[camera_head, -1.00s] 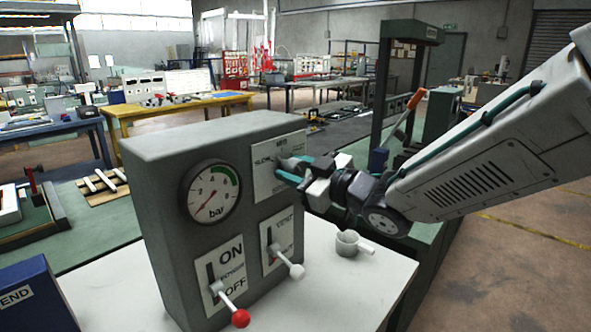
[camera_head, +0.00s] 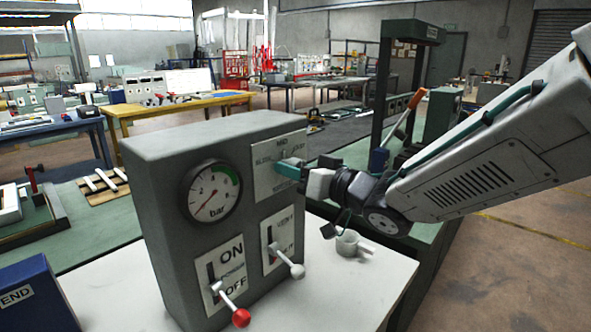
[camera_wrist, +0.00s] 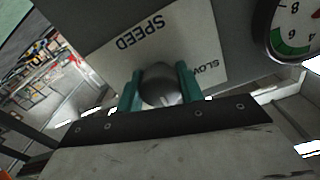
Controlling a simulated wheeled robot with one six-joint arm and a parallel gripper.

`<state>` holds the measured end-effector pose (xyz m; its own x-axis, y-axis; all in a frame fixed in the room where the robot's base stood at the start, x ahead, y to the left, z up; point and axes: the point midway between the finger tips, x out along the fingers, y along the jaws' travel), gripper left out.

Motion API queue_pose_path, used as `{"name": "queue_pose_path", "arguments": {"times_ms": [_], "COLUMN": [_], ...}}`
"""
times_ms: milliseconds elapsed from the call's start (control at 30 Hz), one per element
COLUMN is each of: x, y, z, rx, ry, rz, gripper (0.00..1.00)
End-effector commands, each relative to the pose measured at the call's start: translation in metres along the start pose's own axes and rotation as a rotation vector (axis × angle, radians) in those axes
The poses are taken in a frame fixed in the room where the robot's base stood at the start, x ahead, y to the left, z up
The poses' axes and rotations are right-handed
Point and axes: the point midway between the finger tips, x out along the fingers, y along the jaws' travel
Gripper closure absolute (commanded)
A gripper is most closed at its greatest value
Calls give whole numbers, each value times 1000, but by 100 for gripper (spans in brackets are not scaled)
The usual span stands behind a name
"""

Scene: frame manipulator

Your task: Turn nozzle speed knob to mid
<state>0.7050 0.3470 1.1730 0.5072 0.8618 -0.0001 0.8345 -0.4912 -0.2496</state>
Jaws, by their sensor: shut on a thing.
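The grey nozzle speed knob (camera_wrist: 160,84) sits on a pale label plate (camera_head: 262,175) at the upper right of the grey machine's front. In the wrist view the plate reads "SPEED" and "SLOW", seen upside down. In the head view "MID" stands above the knob, with "SLOW" to its left. My gripper (camera_head: 284,168) reaches in from the right. In the wrist view its two teal fingers (camera_wrist: 159,90) are shut on the knob, one on either side. The knob is hidden behind the fingers in the head view, and I cannot tell where it points.
The pressure gauge (camera_head: 210,193) is left of the plate. Below are a red-tipped ON/OFF lever (camera_head: 240,317) and a white-tipped lever (camera_head: 297,271). A blue box (camera_head: 35,295) is at lower left.

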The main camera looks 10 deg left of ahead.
Motion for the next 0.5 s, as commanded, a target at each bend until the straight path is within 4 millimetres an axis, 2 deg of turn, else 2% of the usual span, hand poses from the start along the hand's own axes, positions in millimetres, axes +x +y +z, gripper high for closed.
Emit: {"name": "queue_pose_path", "arguments": {"times_ms": [433,467,500], "x": [0,0,0], "y": [0,0,0], "z": [1,1,1], "rx": [10,10,10], "ry": [-2,-2,-2], "rz": [0,0,0], "gripper": [86,60,49]}}
